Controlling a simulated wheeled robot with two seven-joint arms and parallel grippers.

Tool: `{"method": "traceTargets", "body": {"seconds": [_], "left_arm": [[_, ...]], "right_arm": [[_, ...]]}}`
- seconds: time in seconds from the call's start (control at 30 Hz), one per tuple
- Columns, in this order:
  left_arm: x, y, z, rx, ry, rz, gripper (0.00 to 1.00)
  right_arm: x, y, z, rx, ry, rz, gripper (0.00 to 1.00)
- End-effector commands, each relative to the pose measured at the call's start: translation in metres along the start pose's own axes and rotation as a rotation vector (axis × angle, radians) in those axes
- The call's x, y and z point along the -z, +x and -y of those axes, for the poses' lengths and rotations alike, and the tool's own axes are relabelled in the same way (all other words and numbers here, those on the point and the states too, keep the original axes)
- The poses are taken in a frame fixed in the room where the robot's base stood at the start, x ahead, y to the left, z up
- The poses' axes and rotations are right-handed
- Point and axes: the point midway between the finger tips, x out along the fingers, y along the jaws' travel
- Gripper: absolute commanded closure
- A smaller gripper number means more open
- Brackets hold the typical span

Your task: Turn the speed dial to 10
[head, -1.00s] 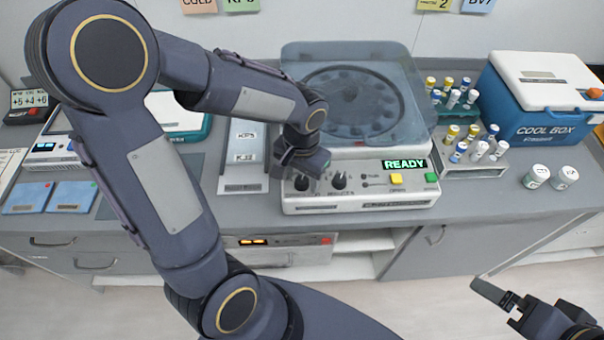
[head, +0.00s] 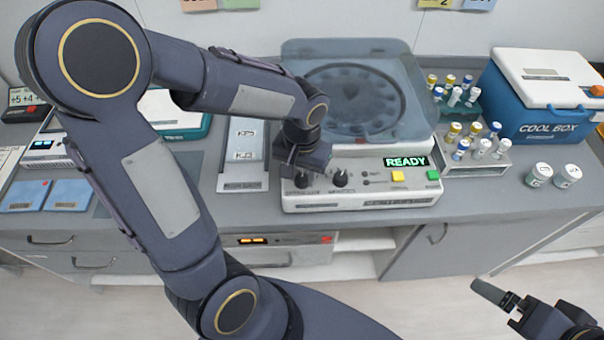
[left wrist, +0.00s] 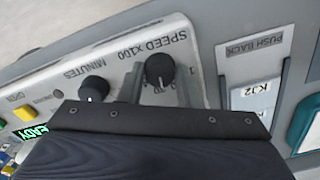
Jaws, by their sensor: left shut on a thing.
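The centrifuge (head: 400,201) stands on the counter with its clear lid down and a green READY display (head: 407,162). Its front has a dark speed dial (head: 301,180), left of the minutes dial (head: 340,178). My left gripper (head: 302,172) is over the speed dial from above. In the left wrist view, the speed dial (left wrist: 159,69) sits between the two fingers (left wrist: 158,88), which are shut on it. The SPEED X100 label is readable, but most scale numbers are hidden and the setting is unclear. My right gripper (head: 500,296) is at lower right, away from the counter.
A yellow button (head: 398,176) and a green button (head: 433,175) are right of the dials. A narrow labelled tray (head: 243,186) lies left of the centrifuge. Vial racks (head: 477,160), two white jars (head: 567,176) and a blue cool box (head: 548,122) stand to the right.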

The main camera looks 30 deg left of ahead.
Motion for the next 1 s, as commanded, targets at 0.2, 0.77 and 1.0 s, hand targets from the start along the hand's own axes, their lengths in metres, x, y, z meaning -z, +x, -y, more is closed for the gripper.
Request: {"method": "traceTargets", "body": {"seconds": [0.2, 0.77, 1.0], "left_arm": [[0.001, 0.002, 0.000, -0.001, -0.198, -0.003, 0.92], [0.001, 0.001, 0.000, -0.002, -0.730, -0.003, 0.92], [0.001, 0.000, 0.000, -0.003, -0.940, -0.003, 0.92]], "right_arm": [[-0.005, 0.011, -0.005, 0.000, 0.000, 0.000, 0.00], [-0.013, 0.026, -0.012, 0.000, 0.000, 0.000, 0.00], [-0.015, 0.029, -0.013, 0.000, 0.000, 0.000, 0.00]]}}
